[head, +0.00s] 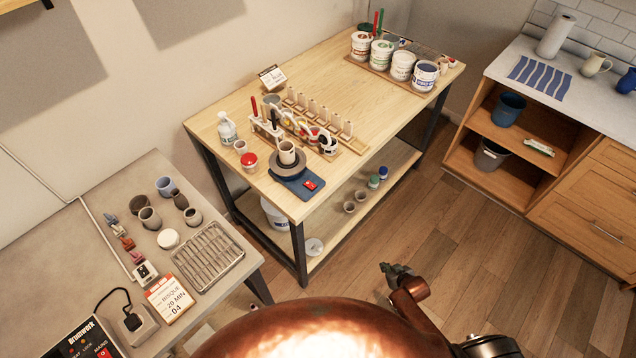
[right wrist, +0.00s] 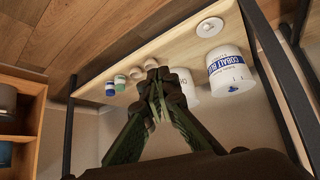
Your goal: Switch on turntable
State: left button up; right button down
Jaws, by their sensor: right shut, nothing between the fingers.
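The turntable (head: 287,166) is a dark round wheel on a blue base (head: 289,185), at the near corner of the wooden workbench. A grey-brown cup (head: 287,152) stands on its wheel. A red switch (head: 310,185) sits on the base's front right; its on or off state is too small to tell. My right gripper (head: 388,268) is in front of the bench, low in the head view, right of and apart from the turntable. In the right wrist view its fingers (right wrist: 158,78) are shut and empty. My left gripper is not in view.
The bench's lower shelf (head: 330,228) holds small jars and cups. A white bucket (right wrist: 228,68) shows in the right wrist view. A grey table (head: 105,200) is at left. Floor right of the bench is clear.

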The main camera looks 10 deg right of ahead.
jog(key=w+a+r+n+t+y+p, duration=0.1)
jog(key=w+a+r, duration=0.25)
jog(key=r, duration=0.55)
jog(key=w+a+r+t+y+p, duration=0.1)
jog(key=w+a+r, duration=0.1)
jog(key=w+r, duration=0.45)
jog(key=w+a+r+n+t+y+p, duration=0.1)
jog(key=w+a+r+p, duration=0.15)
jog(key=r, duration=0.85)
jog(key=a+r+n+y, duration=0.1)
jog(key=a+r+y, duration=0.1)
jog(key=a+r, duration=0.3)
jog(key=a+r+n+y+p, duration=0.1)
jog(key=a+r, duration=0.5)
jog(key=r, duration=0.8)
jog(key=shift+n+y, duration=0.4)
jog(key=shift+y, duration=0.2)
